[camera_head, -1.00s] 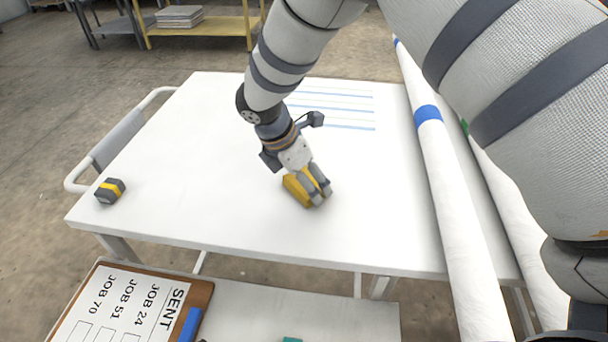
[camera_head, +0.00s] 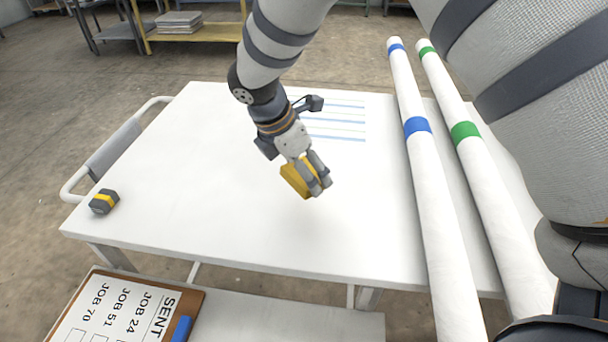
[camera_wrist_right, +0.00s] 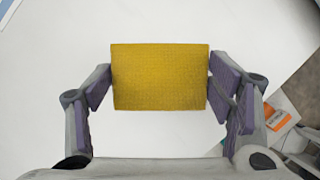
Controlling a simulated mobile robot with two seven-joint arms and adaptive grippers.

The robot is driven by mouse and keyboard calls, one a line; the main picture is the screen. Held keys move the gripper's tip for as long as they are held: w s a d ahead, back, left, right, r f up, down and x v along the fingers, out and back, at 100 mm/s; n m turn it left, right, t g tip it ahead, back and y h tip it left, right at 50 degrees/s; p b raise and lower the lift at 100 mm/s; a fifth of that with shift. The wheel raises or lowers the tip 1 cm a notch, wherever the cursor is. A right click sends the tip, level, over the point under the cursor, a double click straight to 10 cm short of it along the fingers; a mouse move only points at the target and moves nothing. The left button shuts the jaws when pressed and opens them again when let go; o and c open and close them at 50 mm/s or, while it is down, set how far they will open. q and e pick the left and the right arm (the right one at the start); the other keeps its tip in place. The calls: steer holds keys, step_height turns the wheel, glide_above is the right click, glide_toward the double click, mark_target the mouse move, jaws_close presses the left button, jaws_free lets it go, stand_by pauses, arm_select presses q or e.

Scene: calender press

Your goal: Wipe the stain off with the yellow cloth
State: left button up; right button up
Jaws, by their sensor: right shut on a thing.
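The yellow cloth (camera_head: 297,178), a folded block, is held in my right gripper (camera_head: 319,176) over the middle of the white table (camera_head: 190,180). In the right wrist view the cloth (camera_wrist_right: 160,77) sits squarely between the two fingers, which are shut on its sides. A soft shadow lies on the table below it, and the cloth looks a little above the surface. I see no stain on the visible table top; the cloth and arm hide part of it. My left gripper is not in view.
Two long white rolls, one with blue bands (camera_head: 417,126) and one with green bands (camera_head: 465,131), lie along the right side. A black-and-yellow tape measure (camera_head: 104,201) sits at the left corner. A clipboard (camera_head: 197,296) lies in front, lower. Blue lines (camera_head: 340,122) mark the table's back. The left half is mostly clear.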

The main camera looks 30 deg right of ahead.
steer(key=shift+s+r, duration=0.1)
steer(key=shift+r, duration=0.75)
